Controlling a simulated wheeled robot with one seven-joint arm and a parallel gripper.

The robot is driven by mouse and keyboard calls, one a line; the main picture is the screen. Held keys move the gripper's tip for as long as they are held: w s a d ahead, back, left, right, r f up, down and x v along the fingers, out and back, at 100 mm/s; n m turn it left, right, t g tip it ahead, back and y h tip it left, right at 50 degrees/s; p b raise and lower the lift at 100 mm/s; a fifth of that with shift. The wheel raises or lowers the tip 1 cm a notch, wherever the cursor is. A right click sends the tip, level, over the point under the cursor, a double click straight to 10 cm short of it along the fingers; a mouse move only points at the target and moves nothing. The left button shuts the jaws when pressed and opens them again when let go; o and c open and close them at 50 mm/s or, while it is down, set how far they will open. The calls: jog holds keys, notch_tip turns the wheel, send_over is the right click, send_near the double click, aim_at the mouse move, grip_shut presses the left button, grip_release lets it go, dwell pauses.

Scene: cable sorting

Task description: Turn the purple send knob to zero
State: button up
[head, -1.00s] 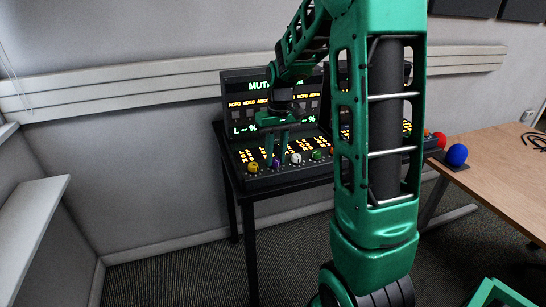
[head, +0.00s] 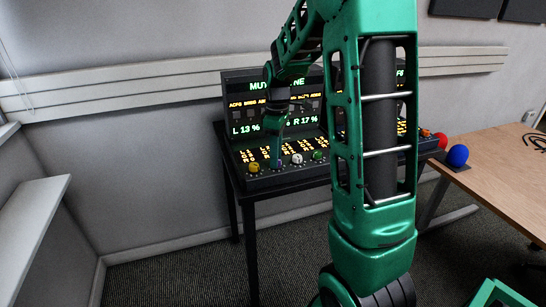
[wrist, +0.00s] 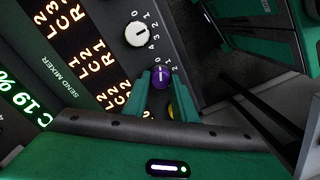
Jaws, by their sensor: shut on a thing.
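The purple send knob (wrist: 162,77) is on the front row of the mixer panel (wrist: 185,45). In the wrist view it sits between my gripper's green fingertips (wrist: 158,80), which are shut on it. A pale pointer line shows on its top, with small scale digits around it. I cannot read exactly which digit it points at. In the head view my gripper (head: 277,160) reaches down to the panel between the yellow and white knobs, and it mostly hides the purple knob. The mixer's screen (head: 240,115) reads L 13 % and R 17 %.
A white knob (wrist: 139,34) stands beside the purple one, and a yellow knob (wrist: 171,110) is partly hidden behind a finger. A green knob (head: 318,155) is farther right.

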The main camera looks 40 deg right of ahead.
jog(key=shift+w+d+n, duration=0.1)
jog(key=shift+n, duration=0.5)
jog(key=o, duration=1)
jog(key=shift+o, duration=0.2)
notch_tip(320, 180, up, 11)
jog(key=shift+w+d, duration=0.2)
jog(key=shift+w, duration=0.05)
jog(key=shift+s+f, duration=0.1)
jog(key=shift+f, duration=0.05)
jog(key=s+a+f+m, duration=0.1)
jog(key=s+f+m, duration=0.1)
jog(key=s+m, duration=0.3)
jog(key=s+a+f+m, duration=0.1)
jog(key=s+m, duration=0.4)
jog(key=s, duration=0.9)
jog(key=s+a+f+m, duration=0.1)
jog(key=s+f+m, duration=0.2)
jog(key=s, duration=0.7)
jog(key=m, duration=0.2)
jog(key=shift+s+a+f+m, duration=0.15)
jog(key=shift+a+f+m, duration=0.15)
jog(key=shift+a+f, duration=0.1)
